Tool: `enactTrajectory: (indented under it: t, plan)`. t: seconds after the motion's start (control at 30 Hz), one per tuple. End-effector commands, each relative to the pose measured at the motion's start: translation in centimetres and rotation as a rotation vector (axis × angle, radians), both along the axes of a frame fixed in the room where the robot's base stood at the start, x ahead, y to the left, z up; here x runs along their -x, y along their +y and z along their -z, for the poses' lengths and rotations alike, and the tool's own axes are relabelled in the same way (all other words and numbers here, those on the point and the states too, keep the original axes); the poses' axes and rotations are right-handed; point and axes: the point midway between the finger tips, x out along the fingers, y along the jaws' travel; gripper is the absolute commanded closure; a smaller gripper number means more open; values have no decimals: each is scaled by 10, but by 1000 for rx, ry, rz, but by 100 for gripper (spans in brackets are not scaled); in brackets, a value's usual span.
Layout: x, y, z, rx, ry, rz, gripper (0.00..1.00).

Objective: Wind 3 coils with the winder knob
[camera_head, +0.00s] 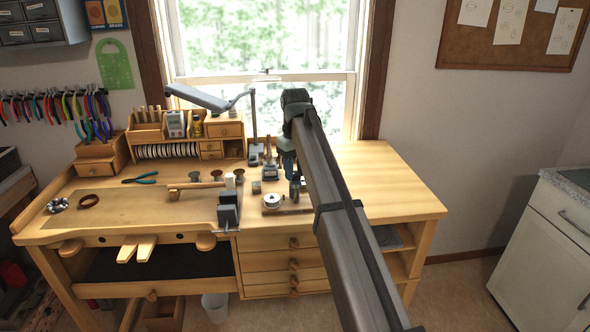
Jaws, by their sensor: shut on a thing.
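The winder (272,203) stands on the bench top right of the middle, a small wooden base with a round pale wheel or spool at its left end. My arm reaches over from the lower right and bends down at the back, and my gripper (295,188) points down at the right part of the winder. My gripper is shut at the place of the winder knob. The knob itself is hidden by the gripper and the arm, and the coils are too small to make out.
A dark block-like tool (228,211) stands at the bench's front edge, left of the winder. Several small spools stand behind it. A lamp (252,125) rises at the back. The wooden bench top (400,190) is clear to the right.

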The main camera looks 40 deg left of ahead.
Motion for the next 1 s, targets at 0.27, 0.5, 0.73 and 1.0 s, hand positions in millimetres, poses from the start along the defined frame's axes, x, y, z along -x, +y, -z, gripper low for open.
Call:
enactTrajectory:
  t: [0.27,0.5,0.73,1.0]
  plan:
    - [0,-1,0,2,0,262,96]
    - [0,-1,0,2,0,490,96]
    - [0,-1,0,2,0,709,96]
    - [1,-1,0,3,0,965,96]
